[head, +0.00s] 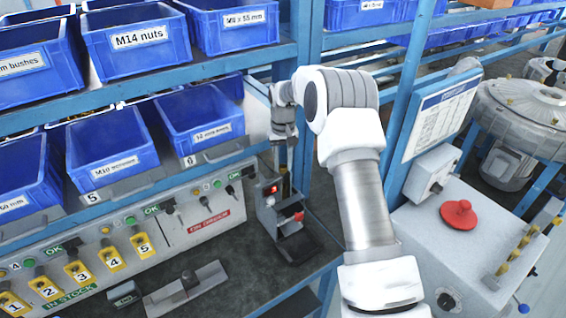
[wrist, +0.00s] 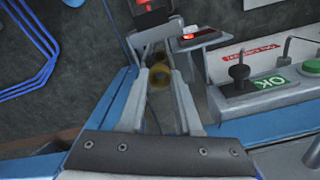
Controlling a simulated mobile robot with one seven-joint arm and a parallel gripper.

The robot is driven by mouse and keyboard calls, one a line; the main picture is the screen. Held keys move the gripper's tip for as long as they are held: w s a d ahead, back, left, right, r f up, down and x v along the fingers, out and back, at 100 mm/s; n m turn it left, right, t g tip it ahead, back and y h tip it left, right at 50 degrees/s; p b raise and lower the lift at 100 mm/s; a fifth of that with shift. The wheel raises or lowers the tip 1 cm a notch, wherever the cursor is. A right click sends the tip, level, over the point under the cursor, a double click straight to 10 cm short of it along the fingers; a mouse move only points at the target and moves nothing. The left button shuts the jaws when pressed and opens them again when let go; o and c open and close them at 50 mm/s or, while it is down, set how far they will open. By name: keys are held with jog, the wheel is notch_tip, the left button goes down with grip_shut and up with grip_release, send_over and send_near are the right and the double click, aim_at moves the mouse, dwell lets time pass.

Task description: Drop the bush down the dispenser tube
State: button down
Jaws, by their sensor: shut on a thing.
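My gripper (head: 284,148) is above the grey dispenser (head: 284,222) on the bench, pointing down over its upright tube (head: 286,186). In the wrist view, my gripper (wrist: 160,76) is shut on the bush (wrist: 159,79), a small brass-brown ring between the fingertips. A second round brownish shape shows just beyond it, too blurred to name. The head view is too small to show the bush. I cannot tell whether the bush is exactly in line with the tube mouth or touching it.
Blue bins, such as the M14 nuts bin (head: 140,40), fill shelves at the left. A blue upright (head: 302,100) stands close behind my arm. Yellow numbered holders (head: 78,272) and a grey tool (head: 188,288) are at the front left. A grey cabinet with a red knob (head: 458,214) stands right.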

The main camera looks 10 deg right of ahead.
dwell(0.3)
jog(key=c, duration=0.5)
grip_release()
jog(key=shift+r, duration=0.1)
notch_tip(320, 180, up, 17)
jog(key=shift+r+b, duration=0.15)
jog(key=shift+b, duration=0.5)
jog(key=shift+r, duration=0.1)
